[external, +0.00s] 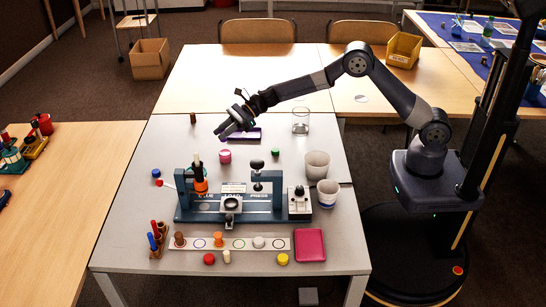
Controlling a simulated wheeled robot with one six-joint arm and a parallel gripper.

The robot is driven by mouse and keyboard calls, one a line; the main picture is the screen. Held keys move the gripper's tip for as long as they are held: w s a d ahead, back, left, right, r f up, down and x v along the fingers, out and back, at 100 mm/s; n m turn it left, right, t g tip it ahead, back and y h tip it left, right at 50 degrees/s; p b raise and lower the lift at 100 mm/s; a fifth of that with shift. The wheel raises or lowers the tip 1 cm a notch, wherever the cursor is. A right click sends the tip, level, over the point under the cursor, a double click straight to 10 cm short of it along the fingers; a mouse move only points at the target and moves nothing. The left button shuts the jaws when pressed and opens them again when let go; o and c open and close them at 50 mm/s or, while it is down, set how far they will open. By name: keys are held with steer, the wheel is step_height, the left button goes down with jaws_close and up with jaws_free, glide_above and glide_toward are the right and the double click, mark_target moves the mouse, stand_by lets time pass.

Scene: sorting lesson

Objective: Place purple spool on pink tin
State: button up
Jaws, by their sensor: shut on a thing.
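The pink tin (225,157) stands upright on the grey table, behind the left part of the press fixture. My gripper (220,133) reaches in from the right, pointing down and left, and appears above and behind the tin, apart from it in the picture. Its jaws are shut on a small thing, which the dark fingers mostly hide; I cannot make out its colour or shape. I cannot pick out a purple spool elsewhere on the table. A flat purple tray (251,135) lies behind the gripper and is partly covered by it.
The blue-grey press fixture (270,214) with an orange-banded piece (201,186) stands in front of the tin. A green piece (275,152) is to its right. A clear glass (300,122) and two pale cups (317,164) stand further right. The table left of the tin is mostly clear.

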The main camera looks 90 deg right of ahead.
mark_target(224, 140)
steer(key=shift+f, duration=2.4)
steer(key=shift+f+b, duration=0.15)
steer(key=shift+b, duration=0.2)
steer(key=o, duration=0.9)
steer(key=shift+o, duration=0.2)
steer(key=shift+r, duration=0.25)
steer(key=v, duration=1.2)
steer(key=shift+f, duration=0.15)
